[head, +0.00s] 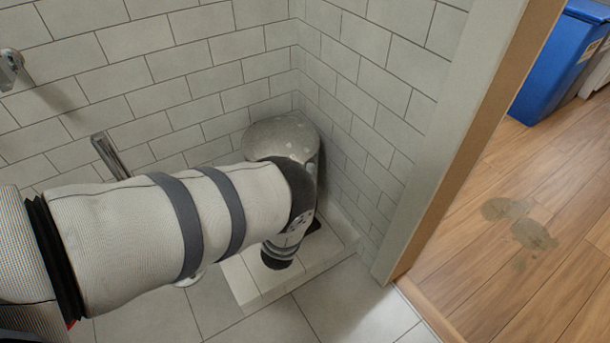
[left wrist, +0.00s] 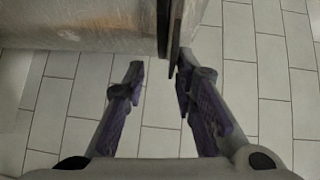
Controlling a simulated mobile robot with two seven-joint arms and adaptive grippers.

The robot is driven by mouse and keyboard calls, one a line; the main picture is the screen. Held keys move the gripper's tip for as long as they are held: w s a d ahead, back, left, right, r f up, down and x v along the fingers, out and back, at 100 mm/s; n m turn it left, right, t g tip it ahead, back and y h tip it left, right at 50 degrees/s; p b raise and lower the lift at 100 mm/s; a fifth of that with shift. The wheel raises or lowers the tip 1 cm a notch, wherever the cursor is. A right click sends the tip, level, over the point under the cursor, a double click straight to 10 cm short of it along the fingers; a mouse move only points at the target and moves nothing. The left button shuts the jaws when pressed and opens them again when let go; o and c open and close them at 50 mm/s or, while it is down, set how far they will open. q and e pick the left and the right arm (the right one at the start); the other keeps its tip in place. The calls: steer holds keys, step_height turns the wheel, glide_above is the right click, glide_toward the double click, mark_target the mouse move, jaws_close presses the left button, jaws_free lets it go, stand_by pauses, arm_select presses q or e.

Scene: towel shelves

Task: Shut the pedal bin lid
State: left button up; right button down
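The pedal bin (head: 284,137) is a grey, speckled metal bin in the tiled corner. My left arm covers much of it, and I cannot tell how far its lid is open. My left gripper (left wrist: 160,75) shows in the left wrist view with its two purple-padded fingers apart and nothing clearly held between them. A scuffed metal surface (left wrist: 80,22), likely the bin, fills the top left there, with a thin dark upright edge just beyond the fingertips. I cannot tell whether they touch. In the head view the fingers are hidden behind my arm. My right gripper is not in view.
White tiled walls (head: 375,100) close in behind and right of the bin. A low tiled step (head: 245,280) lies below it. A wall edge (head: 470,140) divides this corner from a wooden floor with stains (head: 533,234) and a blue container (head: 555,62).

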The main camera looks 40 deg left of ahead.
arm_select(q)
steer(key=shift+a+r, duration=0.1)
steer(key=f+v, duration=0.1)
steer(key=v, duration=1.1)
steer(key=shift+r, duration=0.4)
